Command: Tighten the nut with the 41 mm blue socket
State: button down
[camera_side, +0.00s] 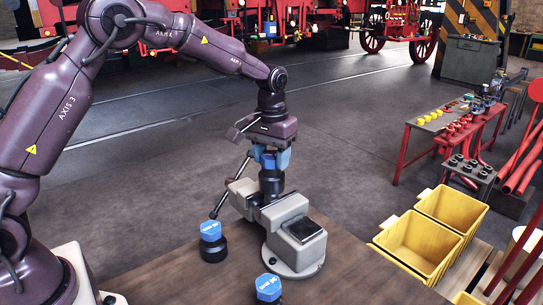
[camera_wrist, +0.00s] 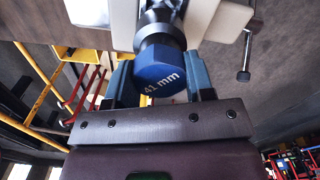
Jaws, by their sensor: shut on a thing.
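My gripper (camera_side: 270,157) points down over the grey bench vise (camera_side: 292,215). Its fingers are shut on the blue head of the 41 mm socket (camera_wrist: 163,82), whose white "41 mm" marking is readable in the wrist view. In the side view, dark round parts (camera_side: 270,182) stand upright below the blue head, in line with it and between the vise jaws. I cannot tell where the socket ends and the held part begins. The nut is hidden. In the wrist view, the pale vise jaws (camera_wrist: 218,18) lie just beyond the socket.
Another blue-topped socket (camera_side: 211,231) stands on a black base left of the vise, and one more (camera_side: 268,287) is at the front edge. The wooden bench (camera_side: 345,270) is clear right of the vise. Yellow bins (camera_side: 420,243) and a red table (camera_side: 410,128) are beyond.

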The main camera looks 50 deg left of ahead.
jog(key=m, duration=0.4)
jog(key=shift+m, duration=0.6)
jog(key=shift+n, duration=0.4)
jog(key=shift+r, duration=0.1)
jog(key=shift+r, duration=2)
jog(key=shift+r, duration=2)
